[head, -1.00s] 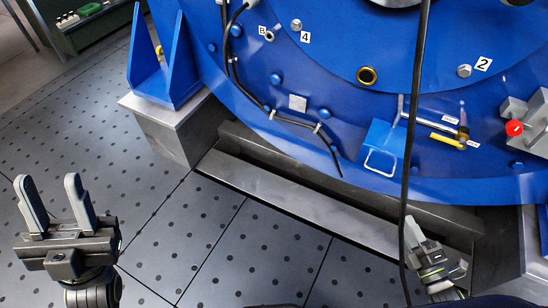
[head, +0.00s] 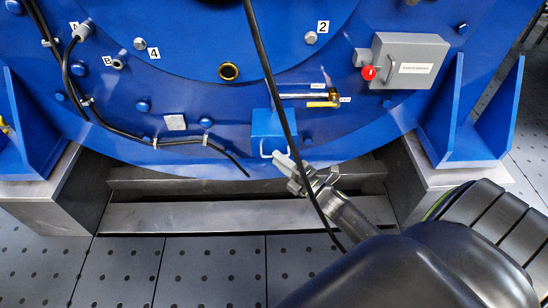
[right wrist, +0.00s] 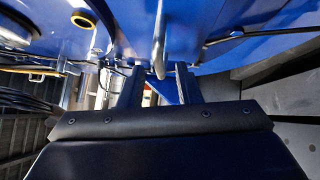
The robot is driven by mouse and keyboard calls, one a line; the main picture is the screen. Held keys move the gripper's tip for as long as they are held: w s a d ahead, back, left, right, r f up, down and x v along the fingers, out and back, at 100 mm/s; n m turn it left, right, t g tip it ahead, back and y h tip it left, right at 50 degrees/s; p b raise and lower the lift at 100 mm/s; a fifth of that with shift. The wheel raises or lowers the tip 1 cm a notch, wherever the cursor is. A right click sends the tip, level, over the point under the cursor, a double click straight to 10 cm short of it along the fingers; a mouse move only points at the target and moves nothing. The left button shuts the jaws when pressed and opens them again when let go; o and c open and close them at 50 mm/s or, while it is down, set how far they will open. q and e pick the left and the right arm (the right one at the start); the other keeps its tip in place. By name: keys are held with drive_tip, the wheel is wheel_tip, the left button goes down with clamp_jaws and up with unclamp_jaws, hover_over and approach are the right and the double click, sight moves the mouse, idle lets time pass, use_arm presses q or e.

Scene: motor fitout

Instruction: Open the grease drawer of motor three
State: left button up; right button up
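The grease drawer (head: 267,123) is a small blue box low on the front of the blue motor, with a silver loop handle (head: 266,149) at its lower edge. My right gripper (head: 281,163) reaches up from the lower right, with its fingertips at the handle. In the right wrist view my right gripper (right wrist: 159,86) has its two dark fingers apart. A silver bar (right wrist: 159,40), likely the handle, shows in line with the gap between them; I cannot tell if they touch it. My left gripper is out of view.
A black cable (head: 265,60) hangs in front of the motor and crosses close to my right gripper. A brass valve with a yellow lever (head: 323,104) sits right of the drawer. Perforated floor (head: 210,270) lies in front.

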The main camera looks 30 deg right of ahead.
drive_tip(key=shift+x, duration=1.35)
drive_tip(key=shift+c, duration=0.4)
clamp_jaws()
